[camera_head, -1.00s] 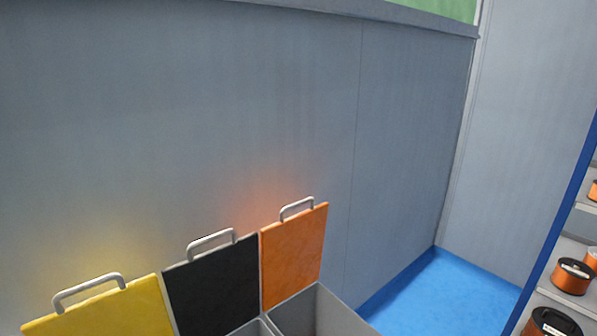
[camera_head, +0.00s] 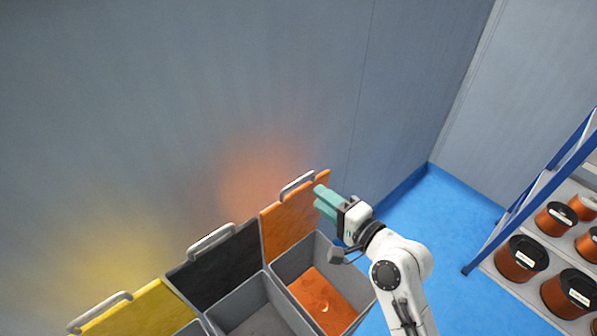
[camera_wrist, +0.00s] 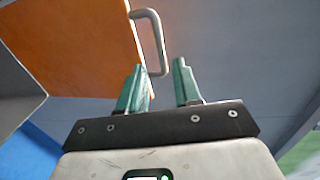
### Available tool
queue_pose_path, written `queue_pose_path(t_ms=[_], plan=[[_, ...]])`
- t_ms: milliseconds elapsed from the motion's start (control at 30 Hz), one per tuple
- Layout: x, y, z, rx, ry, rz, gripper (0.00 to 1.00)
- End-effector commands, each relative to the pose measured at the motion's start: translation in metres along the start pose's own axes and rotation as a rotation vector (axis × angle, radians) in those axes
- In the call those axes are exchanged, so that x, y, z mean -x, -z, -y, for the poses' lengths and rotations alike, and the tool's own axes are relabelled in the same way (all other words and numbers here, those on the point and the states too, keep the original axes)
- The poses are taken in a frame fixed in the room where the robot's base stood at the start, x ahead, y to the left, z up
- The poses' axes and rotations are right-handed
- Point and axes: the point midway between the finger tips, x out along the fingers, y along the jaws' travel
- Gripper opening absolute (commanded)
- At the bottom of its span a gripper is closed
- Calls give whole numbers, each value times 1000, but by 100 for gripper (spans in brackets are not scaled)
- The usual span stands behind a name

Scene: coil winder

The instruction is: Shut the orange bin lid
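The orange bin lid (camera_head: 291,218) stands open and upright against the wall, hinged at the back of its grey bin (camera_head: 366,308). Its grey handle (camera_head: 297,186) is on the top edge. My gripper (camera_head: 323,203) is in front of the lid's right side, its teal fingers pointing toward it. In the wrist view the orange lid (camera_wrist: 75,45) fills the upper left. The handle (camera_wrist: 152,42) lies just beyond the fingertips. My gripper (camera_wrist: 159,72) is open, with a clear gap between the fingers and nothing in it.
A black lid (camera_head: 217,266) and a yellow lid (camera_head: 140,312) also stand open to the left, over their own bins. Orange material (camera_head: 325,300) lies in the orange-lidded bin. A blue-framed shelf with copper spools (camera_head: 522,259) stands at right. Blue floor (camera_head: 430,215) is clear between.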

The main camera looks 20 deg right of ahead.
Motion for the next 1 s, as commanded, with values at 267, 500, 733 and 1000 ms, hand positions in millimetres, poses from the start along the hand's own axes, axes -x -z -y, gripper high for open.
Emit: queue_pose_path(t_ms=[267, 500, 733, 1000], plan=[[-52, -1, 2, 3, 0, 2, 33], [-82, 0, 1, 4, -2, 1, 33], [-90, 0, 0, 4, -2, 1, 33], [-90, 0, 0, 4, -2, 1, 26]])
